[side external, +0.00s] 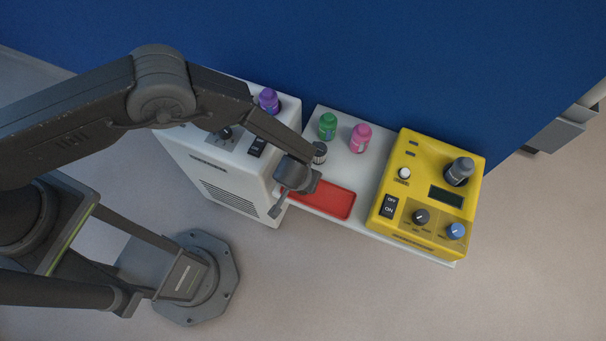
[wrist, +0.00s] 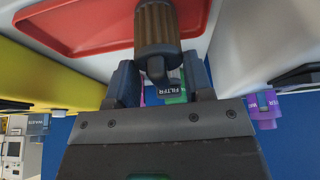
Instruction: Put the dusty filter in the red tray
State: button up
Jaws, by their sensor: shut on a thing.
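The dusty filter (wrist: 158,24) is a brown, pleated cylinder with a grey end cap. In the wrist view it stands out between the two fingers of my gripper (wrist: 160,80), which is shut on it by its narrow grey end. In the side view my gripper (side external: 281,203) is at the left end of the red tray (side external: 328,202), beside the white machine, and partly covers the tray. I cannot make out the filter there.
The white machine (side external: 236,180) stands left of the tray, with a purple bottle (side external: 268,101) on top. The yellow device (side external: 423,195) is at right, bearing a dark bottle (side external: 459,172).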

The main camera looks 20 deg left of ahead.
jog(key=shift+f, duration=0.1)
jog(key=o, duration=0.9)
jog(key=v, duration=1.2)
jog(key=shift+w+r, duration=0.1)
jog(key=shift+r, duration=0.15)
